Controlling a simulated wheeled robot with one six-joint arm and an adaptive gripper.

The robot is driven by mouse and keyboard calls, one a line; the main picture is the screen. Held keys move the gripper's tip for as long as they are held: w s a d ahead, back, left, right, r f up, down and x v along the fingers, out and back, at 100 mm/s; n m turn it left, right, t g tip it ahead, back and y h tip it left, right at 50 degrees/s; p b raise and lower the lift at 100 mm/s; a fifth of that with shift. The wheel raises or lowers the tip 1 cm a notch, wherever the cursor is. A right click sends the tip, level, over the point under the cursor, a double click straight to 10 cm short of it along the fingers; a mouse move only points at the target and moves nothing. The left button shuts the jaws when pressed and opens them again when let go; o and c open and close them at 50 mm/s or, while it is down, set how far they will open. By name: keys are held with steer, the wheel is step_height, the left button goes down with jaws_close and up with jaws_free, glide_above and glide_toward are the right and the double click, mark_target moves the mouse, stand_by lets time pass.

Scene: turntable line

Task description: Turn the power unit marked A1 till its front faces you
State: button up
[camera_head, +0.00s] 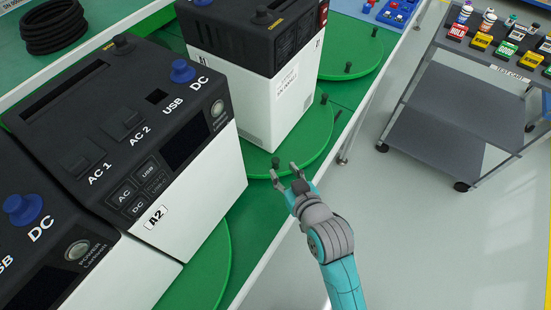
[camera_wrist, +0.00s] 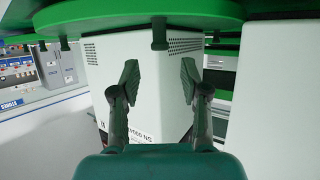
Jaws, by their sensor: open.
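A black-and-white power unit (camera_head: 270,75) stands on a round green turntable (camera_head: 313,140) at the top middle. Its small side labels are too small to read, and no A1 mark is legible. A red switch shows at its upper right; its lettered front is not in view. A short dark peg (camera_head: 275,162) stands on the turntable's near rim. My gripper (camera_head: 284,171) is open and empty beside this peg. The wrist view looks upside down: the open fingers (camera_wrist: 159,78) show in front of the white unit (camera_wrist: 150,110), with a peg (camera_wrist: 158,33) beyond the fingertips.
A power unit marked A2 (camera_head: 195,190) stands on another turntable at left, its lettered panel in view. Part of another unit (camera_head: 50,255) is at lower left. A black cable coil (camera_head: 53,27) lies behind. A grey cart (camera_head: 460,105) stands right; the floor between is clear.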

mark_target(276, 161)
steer(key=x, duration=0.7)
jaws_close()
